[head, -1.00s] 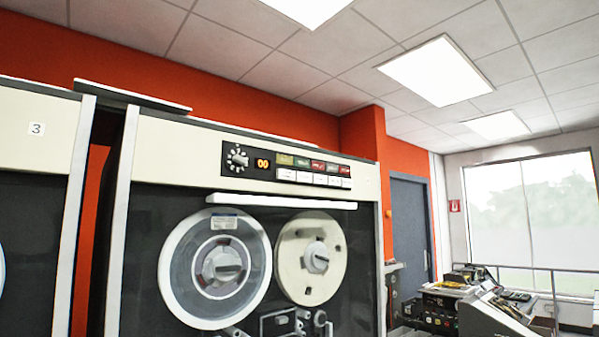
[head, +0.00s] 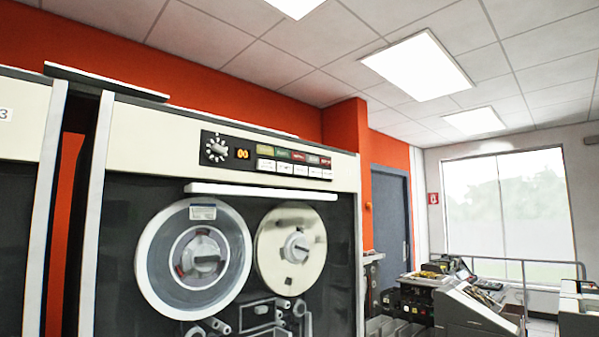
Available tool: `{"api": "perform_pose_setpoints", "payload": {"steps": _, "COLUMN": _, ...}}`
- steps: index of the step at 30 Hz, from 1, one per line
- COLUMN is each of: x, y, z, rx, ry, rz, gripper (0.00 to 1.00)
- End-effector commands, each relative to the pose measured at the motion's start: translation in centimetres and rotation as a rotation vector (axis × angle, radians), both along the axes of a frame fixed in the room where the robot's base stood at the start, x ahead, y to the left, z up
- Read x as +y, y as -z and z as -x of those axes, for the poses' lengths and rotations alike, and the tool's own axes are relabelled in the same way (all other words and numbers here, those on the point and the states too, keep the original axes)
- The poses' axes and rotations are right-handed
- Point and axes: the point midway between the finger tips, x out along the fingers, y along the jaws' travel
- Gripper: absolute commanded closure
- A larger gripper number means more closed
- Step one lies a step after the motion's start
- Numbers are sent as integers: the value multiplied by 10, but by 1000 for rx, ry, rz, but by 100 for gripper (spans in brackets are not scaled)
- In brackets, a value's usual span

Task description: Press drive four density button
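A tape drive cabinet (head: 130,130) with a cream top and dark front fills the left middle of the head view. Its control panel (head: 224,159) has a round dial (head: 216,149), an orange "00" display (head: 242,154), a row of coloured labels and a row of white buttons (head: 292,168) beneath. The button lettering is too small to read, so I cannot tell which is the density button. Two tape reels, a clear one (head: 160,255) and a cream one (head: 268,250), sit below. No drive number is legible on this cabinet. My gripper is not in view.
A neighbouring cabinet marked 3 (head: 25,130) stands at the left edge. At the right are a grey machine (head: 470,312), dark equipment (head: 408,300), a railing (head: 524,290) and a large window (head: 510,205). A blue-grey door (head: 390,215) is behind.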

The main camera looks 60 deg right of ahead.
Motion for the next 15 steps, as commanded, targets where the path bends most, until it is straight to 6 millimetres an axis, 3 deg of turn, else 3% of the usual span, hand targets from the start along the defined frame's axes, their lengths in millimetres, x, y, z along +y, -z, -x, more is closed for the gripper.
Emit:
{"api": "perform_pose_setpoints", "payload": {"steps": 9, "x": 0, "y": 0, "z": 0, "rx": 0, "ry": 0, "rz": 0, "gripper": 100}}
{"api": "perform_pose_setpoints", "payload": {"steps": 15, "x": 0, "y": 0, "z": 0, "rx": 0, "ry": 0, "rz": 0, "gripper": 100}}
